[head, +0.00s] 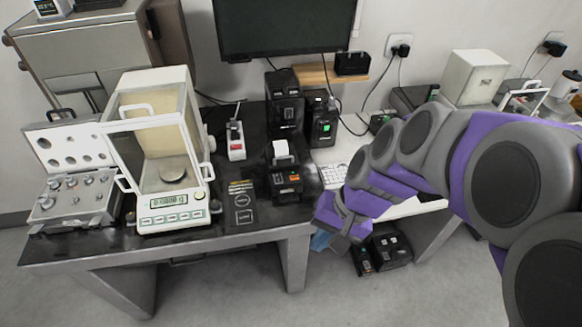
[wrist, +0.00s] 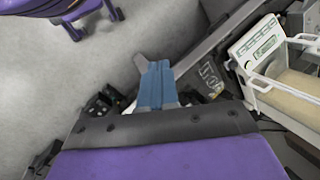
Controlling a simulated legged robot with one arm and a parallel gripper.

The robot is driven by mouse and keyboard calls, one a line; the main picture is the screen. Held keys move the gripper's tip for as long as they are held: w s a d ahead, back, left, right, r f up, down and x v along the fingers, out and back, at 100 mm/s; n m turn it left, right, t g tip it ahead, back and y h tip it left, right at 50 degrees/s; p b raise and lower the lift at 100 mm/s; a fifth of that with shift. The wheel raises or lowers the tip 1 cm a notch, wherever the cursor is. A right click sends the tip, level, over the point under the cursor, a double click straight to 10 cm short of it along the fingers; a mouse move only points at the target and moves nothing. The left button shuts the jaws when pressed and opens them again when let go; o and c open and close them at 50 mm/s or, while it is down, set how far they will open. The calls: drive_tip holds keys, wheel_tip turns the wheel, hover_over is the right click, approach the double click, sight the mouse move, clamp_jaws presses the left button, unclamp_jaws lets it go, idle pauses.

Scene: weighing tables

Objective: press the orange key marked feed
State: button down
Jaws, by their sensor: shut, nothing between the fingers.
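A small black printer (head: 286,184) with white paper (head: 282,150) at its top stands near the front right of the dark table. A small orange patch (head: 294,178) shows on its front; I cannot read its marking. My gripper (head: 320,242) is low, in front of and to the right of the printer, beyond the table's front edge. Its blue fingers show in the wrist view (wrist: 156,82), shut and empty. They are apart from the printer. In the wrist view I cannot make out the orange key.
A balance (head: 158,185) with a glass case stands left of the printer, beside an open weight box (head: 75,190). A dark card (head: 242,205) lies between balance and printer. Black devices (head: 284,100) stand behind the printer. More black devices (head: 392,248) are on the floor.

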drive_tip(key=w+a+r+m+t+y+p, duration=0.1)
drive_tip(key=w+a+m+y+p, duration=0.2)
drive_tip(key=w, duration=0.8)
drive_tip(key=m+t, duration=0.5)
drive_tip(key=m, duration=0.5)
hover_over(295, 179)
drive_tip(key=f, duration=1.8)
drive_tip(key=shift+w+a+f+b, duration=0.1)
drive_tip(key=shift+a+f+b, duration=0.1)
drive_tip(key=shift+b, duration=0.1)
drive_tip(key=shift+d+f, duration=0.1)
drive_tip(key=shift+f, duration=0.25)
drive_tip(key=shift+d+f+b, duration=0.2)
drive_tip(key=shift+b, duration=0.2)
drive_tip(key=shift+d+m, duration=0.3)
drive_tip(key=shift+d, duration=0.1)
drive_tip(key=shift+a, duration=0.5)
